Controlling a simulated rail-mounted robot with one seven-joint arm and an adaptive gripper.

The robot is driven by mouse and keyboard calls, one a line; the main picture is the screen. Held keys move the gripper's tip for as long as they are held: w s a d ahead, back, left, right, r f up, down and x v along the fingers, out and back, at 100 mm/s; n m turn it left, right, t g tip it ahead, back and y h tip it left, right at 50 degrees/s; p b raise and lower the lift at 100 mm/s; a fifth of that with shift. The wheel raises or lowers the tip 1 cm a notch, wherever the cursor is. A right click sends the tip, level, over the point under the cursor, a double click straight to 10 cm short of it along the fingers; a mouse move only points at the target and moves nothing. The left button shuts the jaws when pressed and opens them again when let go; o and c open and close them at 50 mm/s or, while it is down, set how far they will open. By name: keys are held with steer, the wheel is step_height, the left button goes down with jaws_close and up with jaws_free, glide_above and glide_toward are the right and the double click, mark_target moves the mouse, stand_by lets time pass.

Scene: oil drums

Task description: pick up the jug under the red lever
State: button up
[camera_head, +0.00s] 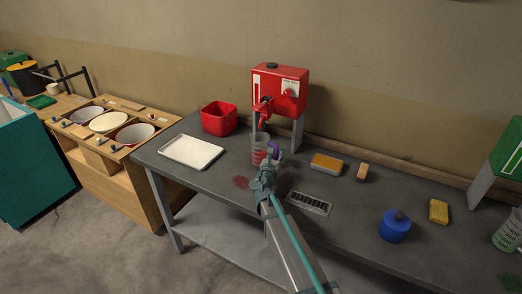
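A red dispenser (280,90) stands at the back of the grey table, with a red lever and spout (263,109) on its left front. A clear jug with reddish markings (259,150) stands on the table under the lever. A purple part, perhaps its handle (274,150), shows at its right side. My gripper (268,160) is at the jug's front right, overlapping its lower part in the picture. The fingers are small and partly merged with the jug, so I cannot tell whether they are open or touch it.
A red bin (219,118) and a white tray (191,152) are left of the jug. A drain grate (309,203), orange-topped sponge (327,164), small block (361,172), blue container (395,225) and yellow sponge (438,211) lie to the right. A red stain (241,183) marks the table.

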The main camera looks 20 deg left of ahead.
jaws_close()
steer(key=shift+r, duration=0.15)
stand_by(0.4)
